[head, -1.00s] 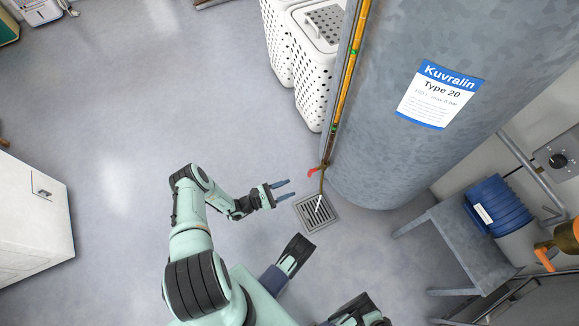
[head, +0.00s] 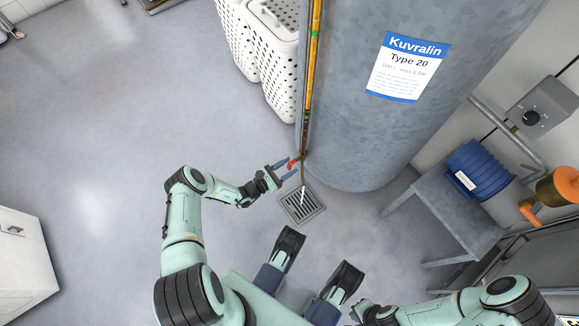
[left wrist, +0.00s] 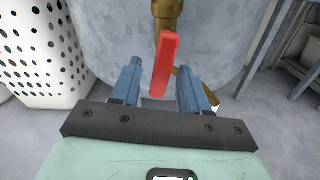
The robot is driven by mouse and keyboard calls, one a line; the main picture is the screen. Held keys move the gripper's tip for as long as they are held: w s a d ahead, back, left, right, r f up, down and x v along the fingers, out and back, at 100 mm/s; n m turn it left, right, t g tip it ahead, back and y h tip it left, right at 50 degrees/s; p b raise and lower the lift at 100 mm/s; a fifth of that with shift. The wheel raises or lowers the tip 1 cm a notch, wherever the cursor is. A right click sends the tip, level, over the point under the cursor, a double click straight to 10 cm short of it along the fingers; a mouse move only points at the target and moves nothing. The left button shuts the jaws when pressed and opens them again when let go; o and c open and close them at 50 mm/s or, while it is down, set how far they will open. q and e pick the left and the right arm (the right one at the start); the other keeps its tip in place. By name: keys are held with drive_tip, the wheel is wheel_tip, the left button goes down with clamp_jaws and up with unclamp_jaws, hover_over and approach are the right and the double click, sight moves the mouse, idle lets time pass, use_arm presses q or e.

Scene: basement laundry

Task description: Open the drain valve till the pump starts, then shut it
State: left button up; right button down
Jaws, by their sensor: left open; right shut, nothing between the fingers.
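The drain valve's red lever (head: 293,163) is low at the tank's left foot, by a brass pipe (head: 304,157). In the left wrist view the red lever (left wrist: 164,66) stands between my finger tips, with gaps on both sides. A brass fitting (left wrist: 167,14) shows behind it. My left gripper (head: 284,171) is open around the lever and not closed on it. The floor drain grate (head: 291,208) lies just below, with a short white streak over it. I cannot tell whether that is water. My right arm (head: 432,309) shows at bottom right, its gripper out of view.
The large grey tank (head: 350,130) carries an orange sight tube (head: 313,60). White perforated baskets (head: 277,85) stand left of it. A grey bench (head: 450,215) holds a blue ribbed unit (head: 480,170). A dial box (head: 541,112) is on the wall.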

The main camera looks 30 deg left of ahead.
use_arm(q)
drive_tip(key=shift+w+d, duration=0.2)
drive_tip(key=shift+w, duration=0.25)
use_arm(e)
drive_tip(key=shift+s+f, duration=0.1)
drive_tip(key=shift+s, duration=0.25)
use_arm(q)
clamp_jaws()
